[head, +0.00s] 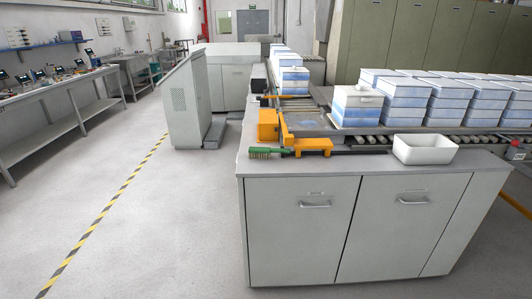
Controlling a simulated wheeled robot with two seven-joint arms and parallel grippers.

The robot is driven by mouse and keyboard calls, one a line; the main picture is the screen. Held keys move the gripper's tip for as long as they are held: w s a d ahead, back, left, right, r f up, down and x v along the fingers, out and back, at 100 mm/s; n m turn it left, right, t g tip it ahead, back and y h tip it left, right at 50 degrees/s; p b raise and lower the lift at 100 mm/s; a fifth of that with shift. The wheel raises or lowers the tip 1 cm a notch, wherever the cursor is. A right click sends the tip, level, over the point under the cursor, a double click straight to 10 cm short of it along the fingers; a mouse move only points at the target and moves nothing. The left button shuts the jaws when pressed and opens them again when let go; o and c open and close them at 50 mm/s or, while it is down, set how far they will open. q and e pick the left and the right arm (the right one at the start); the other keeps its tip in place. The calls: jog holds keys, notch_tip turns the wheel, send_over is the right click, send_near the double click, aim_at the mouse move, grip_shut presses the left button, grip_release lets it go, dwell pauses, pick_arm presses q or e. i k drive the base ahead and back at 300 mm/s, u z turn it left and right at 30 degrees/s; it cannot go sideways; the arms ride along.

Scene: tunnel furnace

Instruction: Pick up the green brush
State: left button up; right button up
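A green brush (269,152) lies on the near left part of the grey counter top, close to its front edge. It has a dark handle or strip reaching right, beside the orange bracket (312,146). A white open bin (423,149) stands on the same counter to the right. Neither of my grippers shows in the head view.
The grey cabinet (304,229) under the counter faces me with two handled doors. Blue and white boxes (356,107) stand on a roller conveyor behind it. A grey console (186,104) stands left of it. The floor (150,235) in front and left is clear.

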aim_at(258, 152)
jog(key=z, duration=1.1)
jog(key=i, duration=0.8)
jog(key=u, duration=2.35)
